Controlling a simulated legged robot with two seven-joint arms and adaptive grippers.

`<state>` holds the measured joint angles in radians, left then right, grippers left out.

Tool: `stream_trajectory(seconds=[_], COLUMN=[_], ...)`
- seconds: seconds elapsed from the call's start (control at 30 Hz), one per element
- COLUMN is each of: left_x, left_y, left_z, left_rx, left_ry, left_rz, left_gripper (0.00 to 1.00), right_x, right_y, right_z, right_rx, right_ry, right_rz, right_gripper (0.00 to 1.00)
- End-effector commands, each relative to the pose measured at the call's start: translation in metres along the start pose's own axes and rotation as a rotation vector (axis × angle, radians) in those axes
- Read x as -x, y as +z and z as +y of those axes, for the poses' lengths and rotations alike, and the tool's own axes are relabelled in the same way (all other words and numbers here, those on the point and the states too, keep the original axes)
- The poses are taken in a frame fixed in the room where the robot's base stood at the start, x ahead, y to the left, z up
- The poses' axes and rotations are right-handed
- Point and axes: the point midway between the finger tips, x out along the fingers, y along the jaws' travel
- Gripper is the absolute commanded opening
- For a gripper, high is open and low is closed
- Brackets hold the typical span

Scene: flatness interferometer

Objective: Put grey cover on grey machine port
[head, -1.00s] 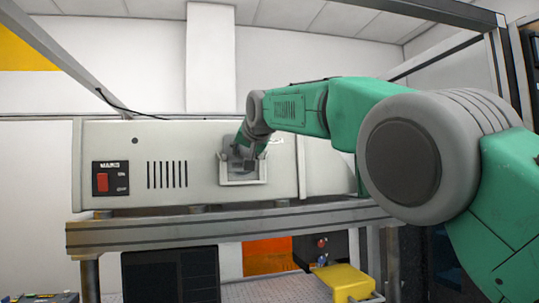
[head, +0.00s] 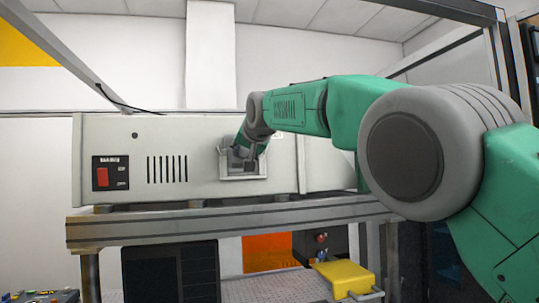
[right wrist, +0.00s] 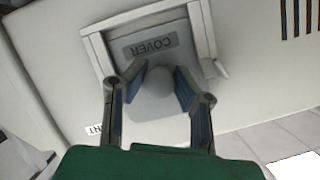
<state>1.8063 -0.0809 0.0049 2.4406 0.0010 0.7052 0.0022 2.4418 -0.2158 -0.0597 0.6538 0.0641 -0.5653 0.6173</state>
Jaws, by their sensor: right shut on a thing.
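The grey machine (head: 222,188) is a long box on a metal frame, and its port (head: 243,177) has a raised frame on the front face. The grey cover (right wrist: 158,60), labelled "COVER", sits inside the port's frame (right wrist: 200,35) in the right wrist view. My right gripper (head: 243,160) is at the port, and in the right wrist view its two fingers (right wrist: 158,85) are shut on the cover's rounded knob (right wrist: 153,98). How deep the cover sits is hard to tell. My left gripper is not in view.
A red switch (head: 103,178) and vent slots (head: 167,169) are on the machine's left front. The frame's rail (head: 200,228) runs below the machine. A yellow object (head: 345,277) and an orange panel (head: 266,253) are lower down.

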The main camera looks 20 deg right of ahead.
Motion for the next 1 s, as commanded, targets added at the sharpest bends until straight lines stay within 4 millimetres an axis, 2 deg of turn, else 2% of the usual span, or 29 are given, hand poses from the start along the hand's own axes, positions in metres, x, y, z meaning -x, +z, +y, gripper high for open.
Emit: stream_trajectory(seconds=[0.03, 0.5, 0.53, 0.6, 0.87, 0.9, 0.93, 1.0], left_x=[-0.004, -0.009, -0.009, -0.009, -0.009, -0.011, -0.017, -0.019], left_y=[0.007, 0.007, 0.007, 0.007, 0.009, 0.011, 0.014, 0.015], left_z=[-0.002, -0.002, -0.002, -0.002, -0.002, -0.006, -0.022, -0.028], left_rx=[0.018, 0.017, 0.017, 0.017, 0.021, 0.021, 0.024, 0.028], left_ry=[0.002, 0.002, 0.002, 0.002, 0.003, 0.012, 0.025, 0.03], left_rz=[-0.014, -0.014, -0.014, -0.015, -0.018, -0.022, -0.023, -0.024], left_gripper=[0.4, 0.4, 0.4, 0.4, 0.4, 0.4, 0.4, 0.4], right_x=[-0.001, -0.004, -0.004, -0.004, -0.004, -0.004, -0.003, -0.002], right_y=[0.002, 0.009, 0.009, 0.009, 0.009, 0.009, 0.009, 0.009], right_z=[0.001, 0.004, 0.004, 0.004, 0.004, 0.005, 0.005, 0.004], right_rx=[0.0, 0.0, 0.0, 0.0, 0.0, 0.0, 0.0, 0.0], right_ry=[-0.001, -0.001, -0.001, -0.001, 0.0, 0.0, 0.0, 0.002], right_rz=[0.001, 0.001, 0.001, 0.001, 0.0, 0.0, 0.0, 0.0], right_gripper=[0.0, 0.0, 0.27, 0.47, 0.47, 0.47, 0.47, 0.47])
